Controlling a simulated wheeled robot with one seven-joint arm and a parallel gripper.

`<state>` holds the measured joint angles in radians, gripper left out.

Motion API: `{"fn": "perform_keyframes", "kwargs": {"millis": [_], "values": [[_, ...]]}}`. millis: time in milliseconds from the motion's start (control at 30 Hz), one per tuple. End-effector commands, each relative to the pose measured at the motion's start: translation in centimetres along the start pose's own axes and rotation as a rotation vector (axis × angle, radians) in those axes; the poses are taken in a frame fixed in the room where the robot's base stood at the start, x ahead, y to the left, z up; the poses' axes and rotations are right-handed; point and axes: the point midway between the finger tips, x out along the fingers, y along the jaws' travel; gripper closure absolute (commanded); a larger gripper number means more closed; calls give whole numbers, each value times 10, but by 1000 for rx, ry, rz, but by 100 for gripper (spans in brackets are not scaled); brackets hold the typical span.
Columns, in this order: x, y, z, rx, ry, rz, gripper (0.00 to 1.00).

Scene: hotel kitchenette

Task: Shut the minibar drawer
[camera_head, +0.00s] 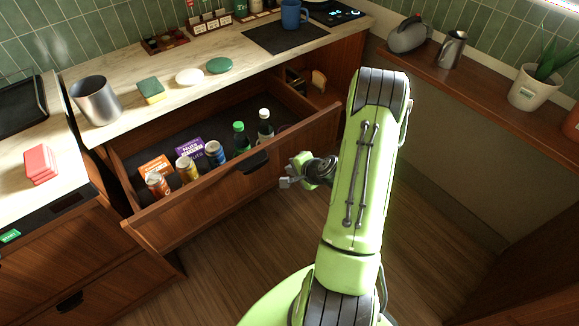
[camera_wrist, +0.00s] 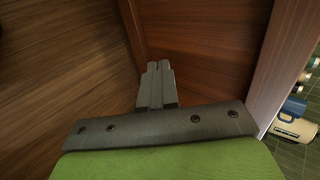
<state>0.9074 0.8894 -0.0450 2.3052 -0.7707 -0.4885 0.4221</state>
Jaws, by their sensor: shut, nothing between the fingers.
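The minibar drawer (camera_head: 205,205) is pulled out under the marble counter, with a wooden front and a dark handle (camera_head: 254,162). Cans, snack packs and two bottles stand inside it. My gripper (camera_head: 286,183) is in front of the drawer's front, low and right of the handle, with its fingers pointing toward the wood. In the wrist view my gripper (camera_wrist: 158,68) is shut and empty. A wooden panel (camera_wrist: 200,45) fills the space beyond its fingers. I cannot tell whether the fingertips touch the wood.
The counter (camera_head: 130,110) above holds a steel bin (camera_head: 95,100), a sponge (camera_head: 151,90) and a blue mug (camera_head: 293,14). A side ledge (camera_head: 475,75) on the right carries a kettle and a plant. The wooden floor (camera_head: 240,250) before the drawer is clear.

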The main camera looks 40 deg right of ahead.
Motion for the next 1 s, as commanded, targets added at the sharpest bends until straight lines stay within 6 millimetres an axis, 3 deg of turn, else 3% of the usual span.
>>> {"fn": "perform_keyframes", "kwargs": {"millis": [167, 667, 1000], "values": [[11, -11, 0, -1, 0, 1, 100], [15, -15, 0, -1, 0, 1, 100], [44, -43, 0, -5, -2, -1, 100]]}}
